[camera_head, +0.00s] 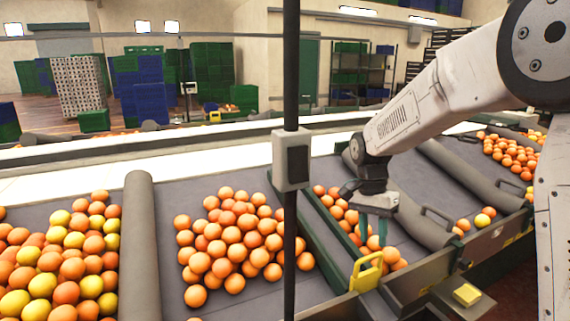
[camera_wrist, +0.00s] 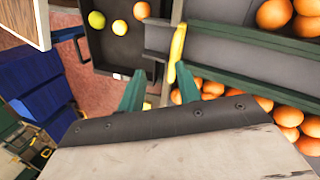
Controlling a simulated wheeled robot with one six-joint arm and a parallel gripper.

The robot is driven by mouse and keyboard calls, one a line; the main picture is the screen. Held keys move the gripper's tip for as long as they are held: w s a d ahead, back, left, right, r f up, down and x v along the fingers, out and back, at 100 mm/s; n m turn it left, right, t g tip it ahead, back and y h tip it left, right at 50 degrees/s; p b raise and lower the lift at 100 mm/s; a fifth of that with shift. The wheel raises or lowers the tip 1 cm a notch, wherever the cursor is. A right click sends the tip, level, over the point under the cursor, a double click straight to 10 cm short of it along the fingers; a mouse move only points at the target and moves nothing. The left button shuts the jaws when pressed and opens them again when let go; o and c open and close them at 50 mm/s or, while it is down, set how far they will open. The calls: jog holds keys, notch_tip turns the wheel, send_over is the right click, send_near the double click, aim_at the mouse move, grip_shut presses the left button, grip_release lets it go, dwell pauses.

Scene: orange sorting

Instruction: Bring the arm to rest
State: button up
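My arm (camera_head: 440,95) reaches in from the right of the head view, bent downward at the wrist. My gripper (camera_head: 373,240) hangs fingers down over the narrow bay of oranges behind the yellow handle (camera_head: 367,271). In the wrist view my gripper (camera_wrist: 159,70) shows two green fingers set apart, with no fruit between them. The yellow handle also shows in the wrist view (camera_wrist: 177,45), near the right fingertip. The exact height of the fingers above the oranges is hard to tell.
Piled oranges (camera_head: 230,240) fill the middle bay, and mixed orange and yellow fruit (camera_head: 60,255) the left one. A dark post (camera_head: 291,100) stands in front. A dark tray (camera_wrist: 103,50) holds a few fruits. Blue crates (camera_wrist: 40,85) stand at the wrist view's left.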

jog(key=s+d+r+n+t, duration=0.1)
jog(key=s+r+n, duration=0.2)
jog(key=s, duration=0.7)
jog(key=s+d+r+n+t, duration=0.1)
jog(key=s+r+n, duration=0.2)
jog(key=s, duration=0.7)
jog(key=s+d+r+n+t, duration=0.1)
jog(key=s+r+n+t, duration=0.1)
jog(key=s, duration=0.9)
jog(key=shift+d+r+n+y, duration=0.35)
jog(key=shift+r+n, duration=0.25)
jog(key=shift+n, duration=0.3)
